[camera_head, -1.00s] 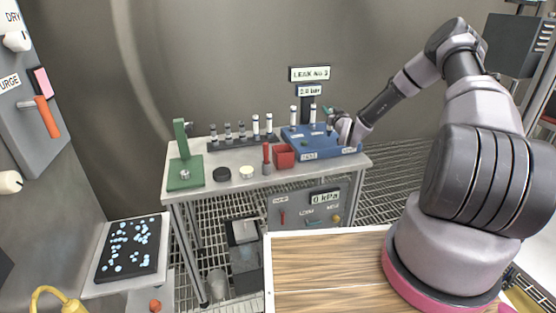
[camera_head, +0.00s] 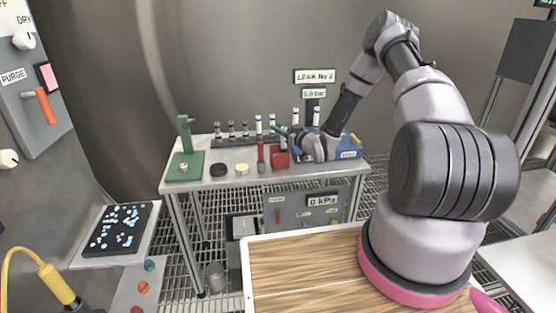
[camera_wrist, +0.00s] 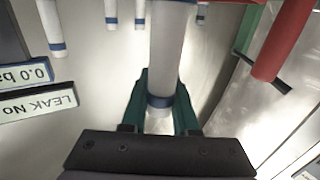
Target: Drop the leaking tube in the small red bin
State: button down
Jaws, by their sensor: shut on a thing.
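My gripper (camera_head: 284,130) has green fingers and is above the bench, close to the small red bin. In the wrist view my gripper (camera_wrist: 163,80) is shut on a white tube (camera_wrist: 168,45) with a blue band, which runs upward in the picture out of frame. In the head view the held tube is too small to make out clearly. The small red bin (camera_head: 280,159) stands at the bench's front edge, just below my gripper. Its inside is not clearly visible.
A red-topped upright piece (camera_head: 261,155) stands left of the bin. Black (camera_head: 218,170) and cream (camera_head: 242,170) discs and a green stand (camera_head: 185,165) are farther left. A rack of tubes (camera_head: 232,141) is behind. The blue block (camera_head: 350,147) is partly hidden by my arm.

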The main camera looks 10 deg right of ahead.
jog(key=shift+f, duration=1.4)
jog(key=c, duration=0.6)
grip_release()
jog(key=shift+d, duration=0.1)
jog(key=v, duration=1)
jog(key=shift+s+d, duration=0.15)
jog(key=shift+s, duration=0.2)
